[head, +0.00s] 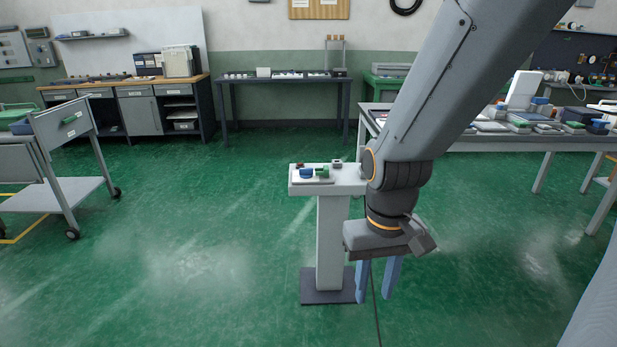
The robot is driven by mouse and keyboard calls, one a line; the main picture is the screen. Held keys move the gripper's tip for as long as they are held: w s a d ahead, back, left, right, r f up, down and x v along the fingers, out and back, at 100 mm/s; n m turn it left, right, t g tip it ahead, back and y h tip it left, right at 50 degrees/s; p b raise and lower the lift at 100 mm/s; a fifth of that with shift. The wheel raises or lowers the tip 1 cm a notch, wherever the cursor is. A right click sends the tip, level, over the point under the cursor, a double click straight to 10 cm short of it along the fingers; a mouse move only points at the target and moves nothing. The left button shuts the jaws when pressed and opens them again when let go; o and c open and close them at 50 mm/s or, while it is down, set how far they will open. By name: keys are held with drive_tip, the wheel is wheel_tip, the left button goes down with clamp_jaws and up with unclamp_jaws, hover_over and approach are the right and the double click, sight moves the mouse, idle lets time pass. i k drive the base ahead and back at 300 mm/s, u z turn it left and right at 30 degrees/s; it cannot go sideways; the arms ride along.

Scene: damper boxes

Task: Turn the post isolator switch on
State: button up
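A pale grey post (329,245) stands on a dark floor plate, with a flat top (346,181) carrying several small devices. These include a blue part (306,173), a green part (322,172), a small brown part (299,165) and a small grey box (337,163). I cannot tell which of them is the isolator switch, or its position. My gripper (375,295) points down in front and to the right of the post, its fingertips below the level of the top. Its two blue fingers are apart with nothing seen between them. My arm hides the right end of the top.
A grey cart (62,190) stands at the left. A cluttered workbench (480,146) is at the right, and a dark table (285,78) and a cabinet bench (140,91) line the back. The green floor left of the post is clear.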

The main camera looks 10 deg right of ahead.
sight(306, 172)
drive_tip(key=z, duration=0.35)
drive_tip(key=i, duration=1.65)
drive_tip(key=u, duration=0.7)
